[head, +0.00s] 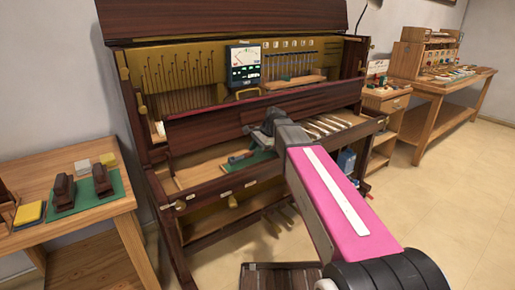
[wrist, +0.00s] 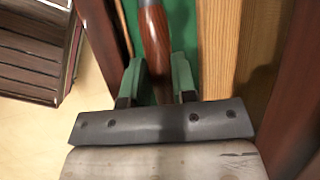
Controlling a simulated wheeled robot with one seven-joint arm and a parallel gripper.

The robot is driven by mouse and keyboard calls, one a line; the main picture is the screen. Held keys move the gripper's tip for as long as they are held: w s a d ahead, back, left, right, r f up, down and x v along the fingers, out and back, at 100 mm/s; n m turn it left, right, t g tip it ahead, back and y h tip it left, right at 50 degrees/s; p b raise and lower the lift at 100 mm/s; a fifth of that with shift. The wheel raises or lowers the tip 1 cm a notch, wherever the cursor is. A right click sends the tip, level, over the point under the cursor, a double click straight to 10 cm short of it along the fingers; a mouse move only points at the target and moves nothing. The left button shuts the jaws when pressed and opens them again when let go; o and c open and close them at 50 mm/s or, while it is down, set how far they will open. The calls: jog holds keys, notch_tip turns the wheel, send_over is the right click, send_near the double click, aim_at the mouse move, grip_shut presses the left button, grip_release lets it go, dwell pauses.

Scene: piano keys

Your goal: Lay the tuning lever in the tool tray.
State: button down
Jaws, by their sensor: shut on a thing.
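In the wrist view my gripper (wrist: 159,88) has its two green-padded fingers either side of a reddish-brown wooden handle, which I take to be the tuning lever (wrist: 154,35). The handle runs away toward the top of the picture, and its far end is out of view. Behind it is a green surface (wrist: 182,25) between wooden edges, apparently the lining of the tool tray. I cannot tell whether the lever touches it. In the head view my gripper (head: 266,138) is over the piano's key bed, beside a green patch (head: 262,156); my arm hides part of this area.
The open upright piano (head: 230,120) surrounds the gripper, with a dark wooden board (head: 200,130) behind and several pale keys (head: 325,125) to the right. A meter (head: 243,65) stands above. A side table (head: 80,215) is at left, a workbench (head: 440,85) at right.

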jog(key=shift+w+a+f, duration=0.2)
jog(key=shift+w+f, duration=0.1)
jog(key=shift+f, duration=1.45)
jog(key=c, duration=0.8)
grip_release()
jog(key=shift+s, duration=0.1)
jog(key=shift+c, duration=0.2)
notch_tip(320, 180, up, 7)
jog(key=s+d, duration=0.1)
jog(key=s, duration=0.1)
jog(key=shift+s+d, duration=0.2)
jog(key=shift+d, duration=0.15)
